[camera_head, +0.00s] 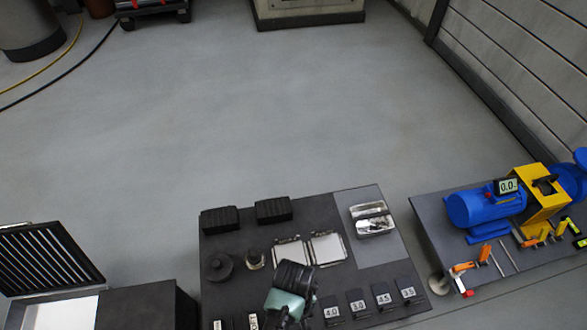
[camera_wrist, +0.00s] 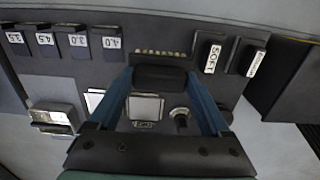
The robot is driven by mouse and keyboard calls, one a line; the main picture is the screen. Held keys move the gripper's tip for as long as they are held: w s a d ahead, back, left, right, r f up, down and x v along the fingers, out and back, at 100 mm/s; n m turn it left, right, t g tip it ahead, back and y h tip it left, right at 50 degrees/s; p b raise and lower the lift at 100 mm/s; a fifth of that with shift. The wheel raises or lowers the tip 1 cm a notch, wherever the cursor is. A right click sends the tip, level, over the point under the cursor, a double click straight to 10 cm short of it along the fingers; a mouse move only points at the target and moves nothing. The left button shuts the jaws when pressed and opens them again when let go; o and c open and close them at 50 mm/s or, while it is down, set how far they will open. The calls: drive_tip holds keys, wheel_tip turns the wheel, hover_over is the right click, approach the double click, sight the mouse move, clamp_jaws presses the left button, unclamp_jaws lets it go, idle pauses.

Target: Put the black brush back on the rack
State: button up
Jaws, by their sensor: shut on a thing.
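My gripper (camera_wrist: 160,80) has its two blue fingers closed on the sides of a dark block, which I take as the black brush (camera_wrist: 160,77). It is held over the dark bench top. A row of small pale tufts (camera_wrist: 160,53) shows just beyond it; I cannot tell if these are its bristles or part of the bench. In the head view my gripper (camera_head: 285,306) is over the bench's front part, and my wrist hides the brush. Black holders labelled SOFT and similar (camera_wrist: 211,55) stand to the right in the wrist view. I cannot tell which part is the rack.
The bench (camera_head: 236,242) carries numbered black blocks (camera_head: 357,303), pale square plates (camera_head: 327,248), a metal tray (camera_head: 372,218), a small knob (camera_head: 255,259) and two ridged black blocks (camera_head: 273,209). A blue pump (camera_head: 487,208) stands on the right table. Open floor lies behind.

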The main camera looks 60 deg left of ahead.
wheel_tip(320, 180, down, 10)
drive_tip(key=b, duration=0.5)
drive_tip(key=shift+r+b, duration=0.1)
drive_tip(key=shift+b, duration=0.25)
drive_tip(key=shift+f, duration=0.2)
drive_tip(key=o, duration=1.3)
drive_tip(key=shift+c, duration=0.2)
wheel_tip(320, 180, up, 12)
drive_tip(key=p, duration=0.7)
drive_tip(key=shift+r, duration=0.25)
